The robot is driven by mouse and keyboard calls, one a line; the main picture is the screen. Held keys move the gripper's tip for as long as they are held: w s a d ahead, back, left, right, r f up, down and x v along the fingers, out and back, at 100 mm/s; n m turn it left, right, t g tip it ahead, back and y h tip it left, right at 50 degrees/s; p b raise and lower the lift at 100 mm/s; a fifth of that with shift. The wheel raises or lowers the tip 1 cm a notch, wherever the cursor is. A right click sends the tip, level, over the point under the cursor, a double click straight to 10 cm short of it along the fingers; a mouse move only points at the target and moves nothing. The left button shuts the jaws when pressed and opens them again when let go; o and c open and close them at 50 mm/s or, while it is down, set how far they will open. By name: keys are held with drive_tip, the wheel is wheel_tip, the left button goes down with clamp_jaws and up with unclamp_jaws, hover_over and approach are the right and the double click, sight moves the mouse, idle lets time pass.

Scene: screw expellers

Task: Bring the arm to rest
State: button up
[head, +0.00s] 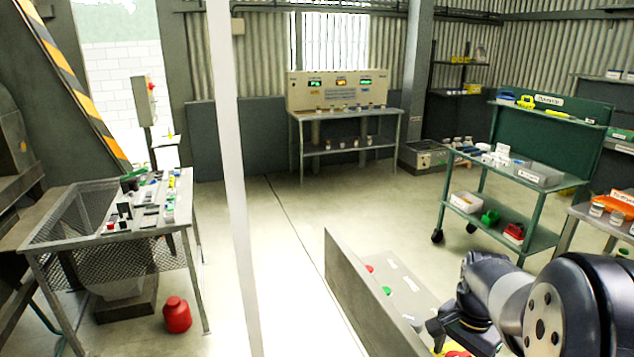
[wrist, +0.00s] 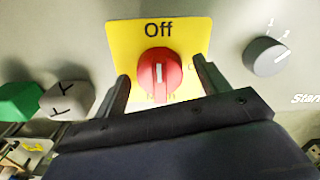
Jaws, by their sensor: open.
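My gripper (wrist: 160,95) is open in the wrist view, with its two fingers apart on either side of a red rotary switch (wrist: 159,75). The switch sits on a yellow plate marked "Off", and its white mark stands upright. I cannot tell whether the fingers touch the switch; nothing is held shut between them. In the head view my arm (head: 500,290) reaches from the lower right down to the control panel (head: 405,290). The fingertips are hidden there behind my own wrist.
An upright plate (head: 360,300) borders the panel. A green cart (head: 530,225) stands behind my arm. A white post (head: 232,180) rises left of centre.

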drive_tip(key=m, duration=0.3)
drive_tip(key=shift+r, duration=1.3)
drive_tip(key=shift+a+r, duration=0.1)
